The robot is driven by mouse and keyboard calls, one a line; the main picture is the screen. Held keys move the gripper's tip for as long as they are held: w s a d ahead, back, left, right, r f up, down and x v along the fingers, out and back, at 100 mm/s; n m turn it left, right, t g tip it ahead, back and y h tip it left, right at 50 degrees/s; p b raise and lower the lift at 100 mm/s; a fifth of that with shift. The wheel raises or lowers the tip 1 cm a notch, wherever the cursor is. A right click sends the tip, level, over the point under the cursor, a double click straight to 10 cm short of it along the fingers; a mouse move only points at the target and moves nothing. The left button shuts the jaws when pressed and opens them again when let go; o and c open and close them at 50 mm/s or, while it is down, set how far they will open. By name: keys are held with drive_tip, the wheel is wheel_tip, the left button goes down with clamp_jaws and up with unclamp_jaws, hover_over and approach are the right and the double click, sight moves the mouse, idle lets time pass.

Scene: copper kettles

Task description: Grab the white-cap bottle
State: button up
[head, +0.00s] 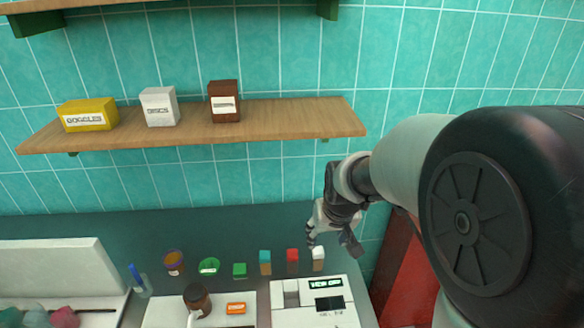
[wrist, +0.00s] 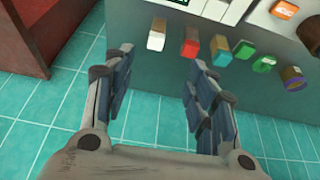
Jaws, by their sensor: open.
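The white-cap bottle (head: 318,259) stands at the right end of a row of small containers on the dark counter, behind a white machine. It also shows in the wrist view (wrist: 157,37), near the top, beyond the gap between my fingertips. My gripper (head: 331,240) is open and empty, above and near the bottle in the head view. In the wrist view my gripper (wrist: 160,60) has its two fingers spread apart. Neither finger visibly touches the bottle.
A red-capped bottle (head: 292,261) stands just left, then a teal-capped one (head: 265,262) and a green one (head: 239,270). The white machine (head: 312,300) is in front. A red cabinet (head: 410,275) stands right. A wooden shelf (head: 280,124) with boxes hangs above.

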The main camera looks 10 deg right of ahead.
sight(319, 252)
drive_tip(key=b+x, duration=0.1)
drive_tip(key=x, duration=0.3)
drive_tip(key=b+x, duration=0.1)
drive_tip(key=x, duration=0.4)
drive_tip(key=w+b+x, duration=0.1)
drive_tip(key=x, duration=0.4)
drive_tip(key=shift+w+a+r, duration=0.1)
drive_tip(key=shift+w, duration=0.05)
drive_tip(key=shift+w+d+b+x, duration=0.15)
drive_tip(key=shift+b+x, duration=0.35)
drive_tip(key=shift+x, duration=0.95)
drive_tip(key=shift+w+d+b+x, duration=0.15)
drive_tip(key=shift+b+x, duration=0.35)
drive_tip(key=shift+x, duration=0.9)
drive_tip(key=shift+s+r, duration=0.15)
drive_tip(key=shift+c, duration=0.2)
drive_tip(key=c, duration=1.1)
